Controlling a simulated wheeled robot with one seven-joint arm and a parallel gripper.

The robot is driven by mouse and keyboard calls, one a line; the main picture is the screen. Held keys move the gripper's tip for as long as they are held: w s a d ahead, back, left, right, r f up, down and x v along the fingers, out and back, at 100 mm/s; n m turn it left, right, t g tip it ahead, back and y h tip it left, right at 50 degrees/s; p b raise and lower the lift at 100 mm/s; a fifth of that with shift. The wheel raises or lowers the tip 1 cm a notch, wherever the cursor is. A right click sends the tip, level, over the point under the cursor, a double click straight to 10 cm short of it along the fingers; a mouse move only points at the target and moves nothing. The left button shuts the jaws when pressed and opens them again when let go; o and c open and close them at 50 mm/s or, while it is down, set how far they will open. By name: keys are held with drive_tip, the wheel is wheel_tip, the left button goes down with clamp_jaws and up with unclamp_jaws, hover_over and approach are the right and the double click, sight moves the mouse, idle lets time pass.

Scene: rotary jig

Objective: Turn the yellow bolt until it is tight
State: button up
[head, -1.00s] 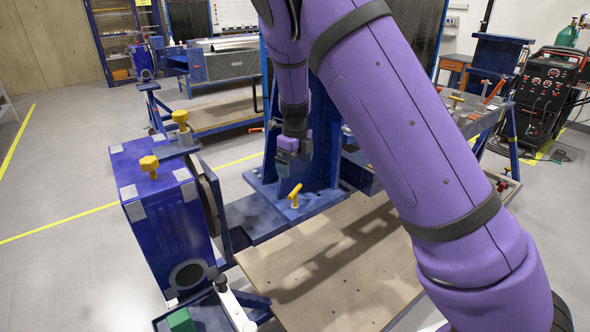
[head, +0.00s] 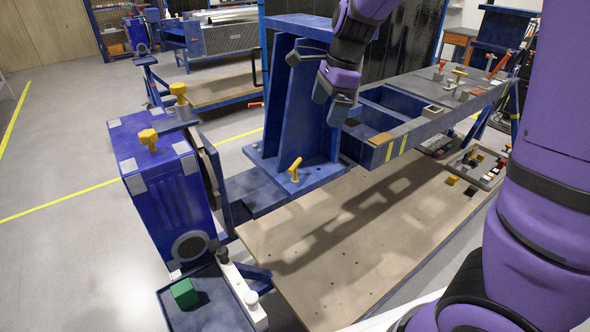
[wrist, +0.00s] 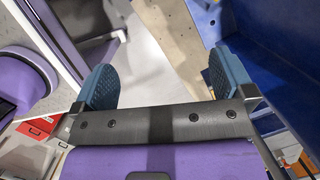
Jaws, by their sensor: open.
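A yellow T-handled bolt (head: 294,168) stands in the blue base plate (head: 262,158) at the foot of a blue upright in the head view, its handle tilted. Two other yellow knobs show on the left: one (head: 148,139) on top of the blue gearbox and one (head: 179,92) just behind it. My gripper (head: 332,104) is above and to the right of the T-handled bolt, apart from it, in front of the upright. In the wrist view my gripper (wrist: 165,82) has its two blue pads wide apart with nothing between them. I cannot make out the bolt in the wrist view.
The blue upright (head: 300,85) stands close behind my gripper. A blue frame (head: 405,125) with clamps extends to the right. A wooden board (head: 350,245) lies below, mostly bare. A green block (head: 184,293) sits on a tray at the front left.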

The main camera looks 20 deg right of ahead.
drive_tip(key=s+d+r+n+t, duration=0.1)
drive_tip(key=s+r+n, duration=0.4)
drive_tip(key=s+n, duration=0.3)
drive_tip(key=s+d+r+n+t, duration=0.2)
drive_tip(key=s+r+n, duration=0.35)
drive_tip(key=s, duration=0.35)
drive_tip(key=n+g+h, duration=0.2)
drive_tip(key=n+g, duration=0.2)
drive_tip(key=n, duration=0.8)
hover_over(295, 163)
wheel_tip(295, 163, down, 25)
drive_tip(key=shift+s, duration=0.1)
wheel_tip(295, 163, down, 11)
drive_tip(key=shift+f, duration=0.1)
drive_tip(key=shift+c, duration=0.5)
